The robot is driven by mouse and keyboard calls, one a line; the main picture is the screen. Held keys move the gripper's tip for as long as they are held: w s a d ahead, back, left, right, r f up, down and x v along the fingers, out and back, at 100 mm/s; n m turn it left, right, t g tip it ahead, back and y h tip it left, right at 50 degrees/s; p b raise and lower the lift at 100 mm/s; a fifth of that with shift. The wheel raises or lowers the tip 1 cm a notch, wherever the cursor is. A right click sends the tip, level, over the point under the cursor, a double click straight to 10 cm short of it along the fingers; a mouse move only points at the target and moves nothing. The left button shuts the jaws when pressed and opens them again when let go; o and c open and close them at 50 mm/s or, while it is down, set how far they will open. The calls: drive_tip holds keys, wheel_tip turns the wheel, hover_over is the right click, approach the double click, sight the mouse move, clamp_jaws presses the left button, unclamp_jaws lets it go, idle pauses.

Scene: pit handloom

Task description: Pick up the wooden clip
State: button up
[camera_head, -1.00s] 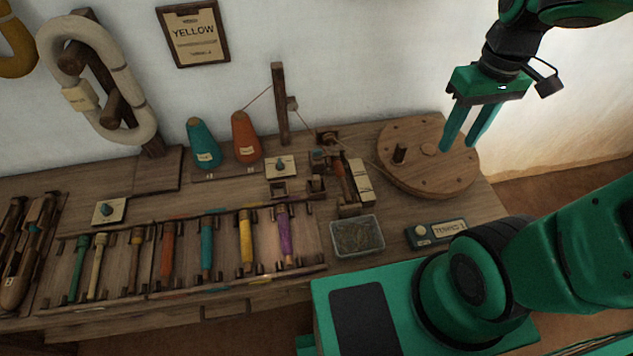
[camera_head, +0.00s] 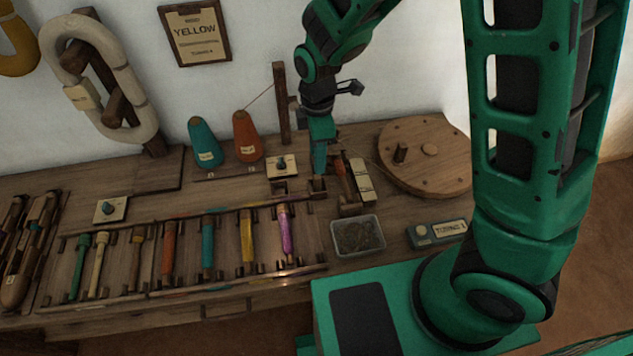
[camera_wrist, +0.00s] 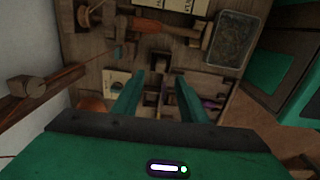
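My gripper (camera_head: 319,172) points down over the bench, just left of the winding gear. In the wrist view its two green fingers (camera_wrist: 161,82) are spread apart, with nothing visibly clamped. A small brown wooden piece (camera_head: 318,185), which looks like the wooden clip, sits at or just below the fingertips in the head view. In the wrist view small wooden blocks and dividers (camera_wrist: 167,98) show between and beyond the fingers. I cannot tell clearly which is the clip, or whether the fingers touch it. The fingers partly hide this spot.
An upright wooden post (camera_head: 282,105) stands close behind. A teal cone (camera_head: 205,145) and an orange cone (camera_head: 247,137) are at left. A round wooden disc (camera_head: 428,155), a clear tray (camera_head: 357,235) and a rack of coloured bobbins (camera_head: 208,245) surround the area.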

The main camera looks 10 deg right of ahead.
sight(317, 176)
drive_tip(key=shift+f, duration=4.6)
clamp_jaws()
